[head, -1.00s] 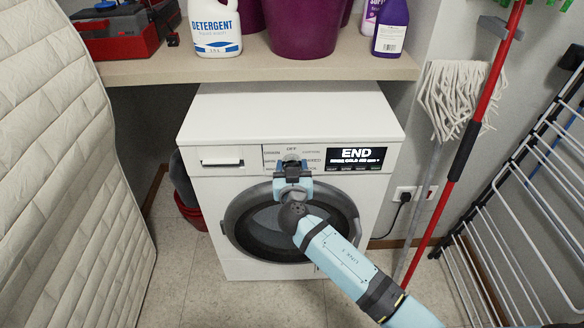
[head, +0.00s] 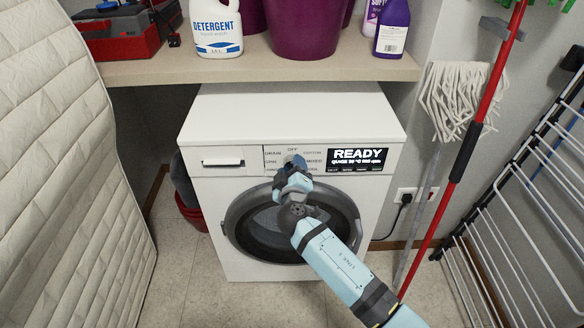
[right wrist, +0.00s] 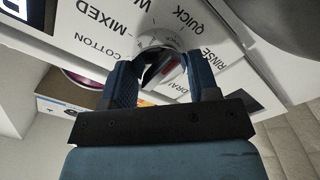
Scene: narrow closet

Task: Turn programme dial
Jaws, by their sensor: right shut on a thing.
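The washing machine (head: 235,130) stands under a shelf. Its programme dial (right wrist: 158,40) is round and grey-white with a red mark, ringed by labels such as COTTON, MIXED, QUICK and RINSE. The display (head: 357,160) reads READY and a smaller line that looks like QUICK 30 °C. My right gripper (head: 294,166) is at the dial and hides most of it in the head view. In the right wrist view its two blue fingers stand either side of the dial's knob, shut on it, and the gripper looks rolled. My left gripper is not in view.
The shelf (head: 350,69) above holds a detergent bottle (head: 217,30), a purple tub (head: 305,25) and a red toolbox (head: 115,35). A quilted pad (head: 60,160) stands at left. A mop (head: 458,100) and a drying rack (head: 510,190) stand at right. The round door (head: 265,230) is shut.

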